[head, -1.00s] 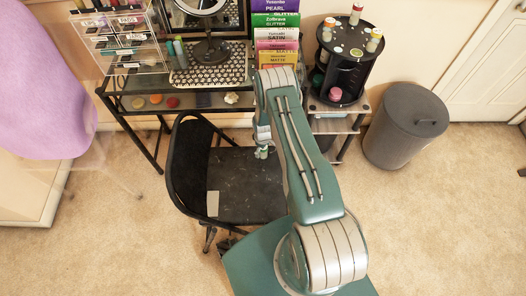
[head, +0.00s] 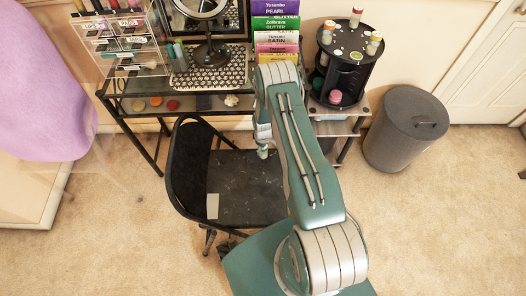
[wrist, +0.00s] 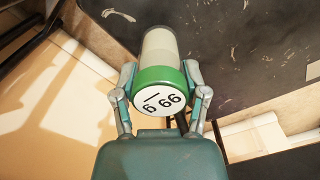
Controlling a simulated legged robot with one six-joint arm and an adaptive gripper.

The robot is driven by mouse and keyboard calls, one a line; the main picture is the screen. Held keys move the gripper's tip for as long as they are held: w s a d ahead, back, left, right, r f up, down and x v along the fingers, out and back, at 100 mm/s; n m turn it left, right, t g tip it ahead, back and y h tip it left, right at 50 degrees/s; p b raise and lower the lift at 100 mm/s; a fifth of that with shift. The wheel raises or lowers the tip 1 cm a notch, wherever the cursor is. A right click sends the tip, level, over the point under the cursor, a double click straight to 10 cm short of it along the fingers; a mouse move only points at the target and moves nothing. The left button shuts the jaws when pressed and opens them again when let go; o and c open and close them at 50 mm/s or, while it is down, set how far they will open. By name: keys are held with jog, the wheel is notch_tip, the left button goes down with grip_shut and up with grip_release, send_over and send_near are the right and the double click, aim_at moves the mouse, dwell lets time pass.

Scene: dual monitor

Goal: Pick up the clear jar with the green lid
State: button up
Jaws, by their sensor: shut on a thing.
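The jar (wrist: 160,46) has a pale, see-through body and a green lid (wrist: 158,76). The lid's white top carries dark printed characters and faces my wrist camera. My gripper (wrist: 160,84) is shut on the jar, with one finger on each side around the lid. In the head view my gripper (head: 263,132) hangs low in front of the desk, over or beside the black chair's seat. Only a small pale-green bit of the jar (head: 263,153) shows below it there.
The black chair (head: 245,190) stands close below my gripper. Behind is the desk (head: 210,102) with a mirror, a drawer organiser and stacked coloured boxes (head: 276,22). A black round rack (head: 340,75) and a grey bin (head: 405,125) stand to the right. Carpet at right is clear.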

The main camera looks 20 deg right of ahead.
jog(key=s+d+r, duration=0.8)
jog(key=s+r, duration=0.2)
jog(key=s, duration=0.1)
jog(key=shift+d+r, duration=0.15)
jog(key=shift+d, duration=0.1)
jog(key=shift+s, duration=0.1)
